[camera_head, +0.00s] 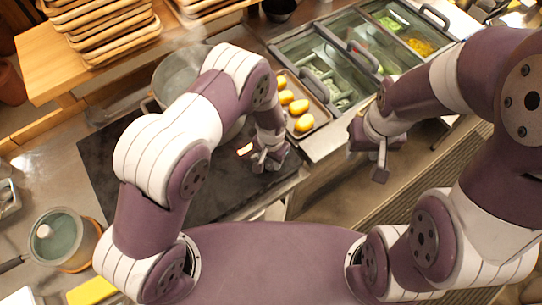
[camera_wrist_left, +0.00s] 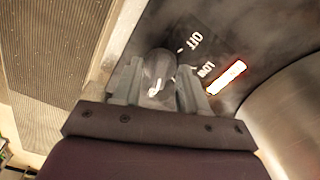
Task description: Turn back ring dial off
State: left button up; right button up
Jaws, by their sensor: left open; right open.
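My left gripper (camera_head: 266,160) is low at the right edge of the black cooktop (camera_head: 112,165). In the left wrist view, its open fingers (camera_wrist_left: 160,88) stand on either side of a dark round dial (camera_wrist_left: 158,68) with a white mark; contact cannot be told. White "Off" and "Low" labels lie beyond the dial. A glowing orange-white strip (camera_wrist_left: 227,78) shows to its right, and also in the head view (camera_head: 245,148). My right gripper (camera_head: 379,165) is open and empty, right of the cooktop over the floor. The ring itself is not clearly visible.
A large metal pot (camera_head: 178,75) stands on the cooktop's back, partly behind my left arm; its curved side (camera_wrist_left: 290,105) fills the wrist view's right. A tray of yellow food (camera_head: 304,123) and lidded bins (camera_head: 313,52) lie behind. A lidded saucepan (camera_head: 62,238) is front left.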

pick_arm(q)
jog(key=shift+s, duration=0.1)
jog(key=shift+w, duration=0.25)
grip_shut()
jog(key=shift+w+f, duration=0.1)
pick_arm(e)
jog(key=shift+w+f, duration=0.1)
jog(key=shift+w, duration=0.1)
